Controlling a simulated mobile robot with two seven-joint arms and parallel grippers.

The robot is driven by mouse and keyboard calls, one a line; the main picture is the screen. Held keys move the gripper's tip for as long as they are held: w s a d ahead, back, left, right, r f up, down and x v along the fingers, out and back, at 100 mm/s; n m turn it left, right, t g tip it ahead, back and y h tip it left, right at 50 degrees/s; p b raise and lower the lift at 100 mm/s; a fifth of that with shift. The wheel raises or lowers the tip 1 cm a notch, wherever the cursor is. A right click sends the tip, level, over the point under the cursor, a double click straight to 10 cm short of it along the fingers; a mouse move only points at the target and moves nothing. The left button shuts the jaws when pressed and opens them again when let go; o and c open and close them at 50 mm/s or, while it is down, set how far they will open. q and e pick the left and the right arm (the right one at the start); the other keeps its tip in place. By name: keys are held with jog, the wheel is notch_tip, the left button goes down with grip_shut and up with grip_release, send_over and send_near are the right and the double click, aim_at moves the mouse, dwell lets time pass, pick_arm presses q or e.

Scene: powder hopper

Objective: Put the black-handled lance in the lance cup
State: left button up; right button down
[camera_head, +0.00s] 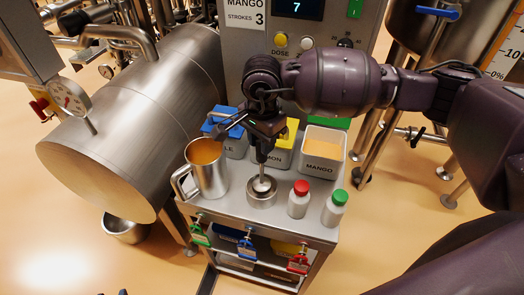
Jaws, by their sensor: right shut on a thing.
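My right gripper (264,132) reaches in from the right and points down over the steel cart. It is shut on the black-handled lance (262,153), whose handle hangs below the fingers. The lance's metal lower end (262,183) is at the mouth of the small steel lance cup (262,198). I cannot tell from this angle how deep it sits inside the cup. The lance looks about upright. Only small dark tips show at the bottom left edge, perhaps my left gripper, too little to judge.
A steel jug (207,178) with orange content stands left of the cup. Red-capped (298,203) and green-capped (334,210) bottles stand right. Behind are powder bins, including the mango bin (322,150). A steel drum (130,120) lies left. Coloured-handled valves line the cart's front.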

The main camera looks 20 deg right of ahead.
aim_at(262, 165)
notch_tip(262, 165, down, 4)
jog(key=shift+r, duration=0.1)
jog(key=c, duration=0.9)
grip_release()
jog(key=shift+f, duration=0.2)
jog(key=shift+o, duration=0.2)
